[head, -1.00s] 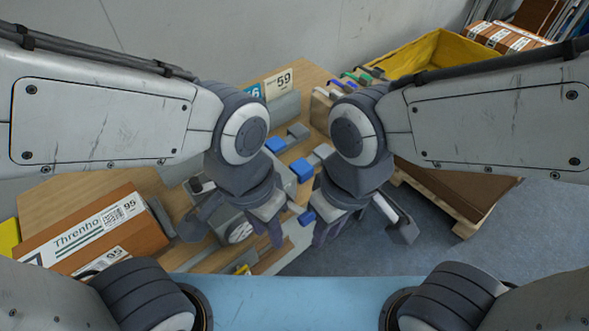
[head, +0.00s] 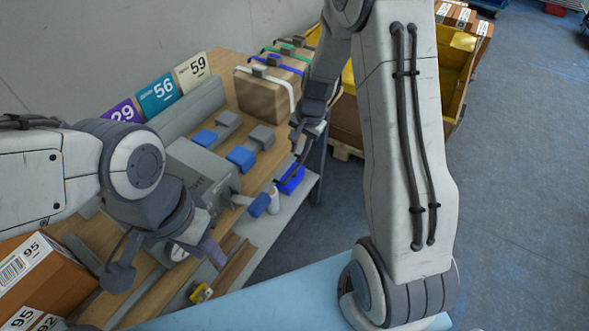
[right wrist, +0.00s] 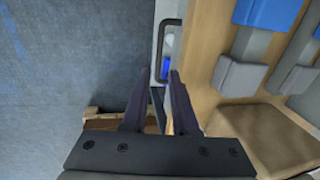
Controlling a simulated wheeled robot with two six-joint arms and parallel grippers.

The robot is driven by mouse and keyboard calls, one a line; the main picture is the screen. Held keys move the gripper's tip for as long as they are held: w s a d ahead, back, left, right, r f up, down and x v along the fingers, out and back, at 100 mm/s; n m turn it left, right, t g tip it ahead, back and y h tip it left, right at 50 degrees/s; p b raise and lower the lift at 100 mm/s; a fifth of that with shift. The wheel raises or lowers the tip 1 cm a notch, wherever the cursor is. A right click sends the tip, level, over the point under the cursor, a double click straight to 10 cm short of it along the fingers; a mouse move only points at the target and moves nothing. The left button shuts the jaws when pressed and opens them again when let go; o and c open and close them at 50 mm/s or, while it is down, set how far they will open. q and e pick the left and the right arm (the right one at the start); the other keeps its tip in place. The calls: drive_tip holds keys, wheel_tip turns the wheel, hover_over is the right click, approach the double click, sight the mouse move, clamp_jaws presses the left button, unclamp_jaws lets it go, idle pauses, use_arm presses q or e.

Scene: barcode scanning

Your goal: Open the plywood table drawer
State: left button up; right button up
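The plywood table (head: 232,78) stands in the left half of the head view. A light grey panel (head: 278,222) runs along its front side. In the right wrist view a dark bar handle (right wrist: 161,40) stands by the table side; I cannot tell how far the drawer is out. My right gripper (right wrist: 155,72) is open and empty, its fingertips close to the near end of the handle; whether they touch is unclear. In the head view it is partly hidden beside the table's front edge. My left gripper (head: 212,252) hangs over the near table front; its finger gap is unclear.
A grey machine (head: 205,165), blue and grey blocks (head: 240,158), number cards (head: 157,95) and wrapped parcels (head: 265,92) stand on the table. An orange box (head: 35,275) is near left. A yellow bin (head: 457,55) stands behind. The floor at right is clear.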

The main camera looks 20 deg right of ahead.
sight(293, 171)
drive_tip(key=f, duration=0.3)
drive_tip(key=w+f+b, duration=0.1)
drive_tip(key=f, duration=0.2)
drive_tip(key=a+f, duration=0.1)
drive_tip(key=f, duration=0.2)
drive_tip(key=shift+w+a, duration=0.1)
drive_tip(key=shift+w, duration=0.05)
clamp_jaws()
idle(1.1)
